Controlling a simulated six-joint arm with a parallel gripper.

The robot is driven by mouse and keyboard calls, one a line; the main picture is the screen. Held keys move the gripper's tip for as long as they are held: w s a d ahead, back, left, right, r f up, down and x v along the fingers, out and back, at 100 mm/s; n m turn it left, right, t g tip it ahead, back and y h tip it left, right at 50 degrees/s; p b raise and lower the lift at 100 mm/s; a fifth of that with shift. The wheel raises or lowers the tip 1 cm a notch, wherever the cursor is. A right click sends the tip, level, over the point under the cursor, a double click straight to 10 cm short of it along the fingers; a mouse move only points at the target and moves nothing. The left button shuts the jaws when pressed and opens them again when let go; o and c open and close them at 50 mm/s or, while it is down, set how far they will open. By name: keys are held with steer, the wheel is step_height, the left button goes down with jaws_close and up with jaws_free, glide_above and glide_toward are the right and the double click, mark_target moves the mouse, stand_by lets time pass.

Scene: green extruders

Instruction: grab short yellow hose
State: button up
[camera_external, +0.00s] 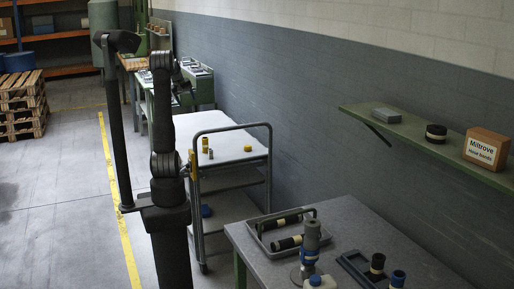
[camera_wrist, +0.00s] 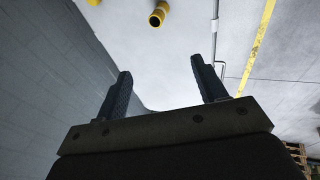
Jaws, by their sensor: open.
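Two yellow pieces are on the white top of the cart. The left yellow hose piece (camera_external: 205,145) stands upright and looks taller; the right yellow piece (camera_external: 247,148) looks shorter and sits nearer the wall. In the wrist view, one yellow hose piece (camera_wrist: 159,14) shows a dark open end near the top edge, and the other yellow piece (camera_wrist: 93,2) is mostly cut off at the top left. My gripper (camera_wrist: 160,67) is open and empty, with its fingers apart and clear of both pieces.
The cart (camera_external: 232,136) has a grey push rail around it. A small grey piece (camera_external: 210,154) stands beside the left yellow hose. A grey table (camera_external: 350,225) with a tray of dark hoses is in front. The wall (camera_external: 300,100) runs along the right.

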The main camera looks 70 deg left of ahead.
steer(key=w+a+f+n+g+h, duration=0.2)
steer(key=w+a+f+g, duration=0.3)
steer(key=w+f, duration=0.75)
steer(key=t, duration=0.1)
glide_toward(205, 144)
step_height(205, 144, down, 5)
steer(key=a, duration=0.2)
steer(key=shift+w+a+f, duration=0.1)
steer(key=shift+w+f, duration=0.1)
steer(key=shift+f, duration=1.3)
steer(key=shift+w+a+f, duration=0.1)
steer(key=shift+w+f, duration=0.05)
steer(key=shift+f, duration=1.4)
steer(key=c, duration=1.1)
